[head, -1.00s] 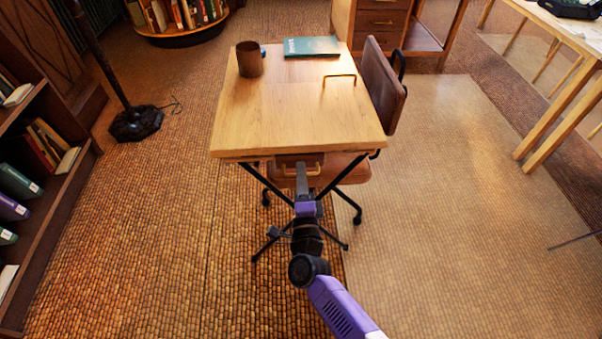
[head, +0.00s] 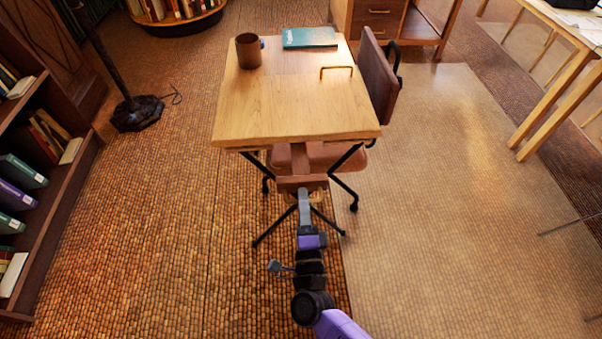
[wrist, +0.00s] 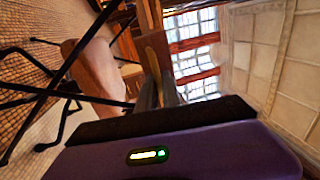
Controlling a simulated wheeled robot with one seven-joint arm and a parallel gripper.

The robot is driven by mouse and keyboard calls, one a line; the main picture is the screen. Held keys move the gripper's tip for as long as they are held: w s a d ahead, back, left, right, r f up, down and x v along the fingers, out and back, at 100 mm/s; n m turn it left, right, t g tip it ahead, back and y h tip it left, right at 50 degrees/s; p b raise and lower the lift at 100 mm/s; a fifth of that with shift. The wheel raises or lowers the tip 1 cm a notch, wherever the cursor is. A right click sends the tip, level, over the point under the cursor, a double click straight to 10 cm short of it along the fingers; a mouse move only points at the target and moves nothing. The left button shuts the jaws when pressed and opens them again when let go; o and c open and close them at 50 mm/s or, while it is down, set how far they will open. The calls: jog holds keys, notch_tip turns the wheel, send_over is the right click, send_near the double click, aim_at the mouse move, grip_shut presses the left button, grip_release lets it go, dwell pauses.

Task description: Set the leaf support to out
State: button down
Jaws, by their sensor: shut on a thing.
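The wooden drafting table (head: 290,105) stands ahead of me, with a seam across its top and a brass bar handle (head: 337,69) at its right. The leaf support (head: 300,160) is a brown wooden slide that sticks out toward me from under the table's near edge, with a wider front piece. My gripper (head: 303,194) is at that front piece, shut on the support's brass pull, which the fingers largely hide. In the wrist view the fingers (wrist: 158,92) meet the wooden support (wrist: 155,50).
A brown cup (head: 249,52) and a green book (head: 310,37) rest on the far part of the tabletop. A brown chair (head: 378,80) stands close at the table's right and under it. A bookcase (head: 50,200) is at left. Floor near me is clear.

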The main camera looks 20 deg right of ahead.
jog(key=r+v, duration=0.1)
jog(key=v, duration=0.8)
jog(key=shift+s+r+p, duration=0.2)
jog(key=shift+s+p, duration=0.15)
jog(key=shift+p, duration=0.05)
jog(key=c, duration=1.8)
grip_release()
jog(key=v, duration=0.7)
jog(key=shift+s+a, duration=0.2)
jog(key=shift+s, duration=0.15)
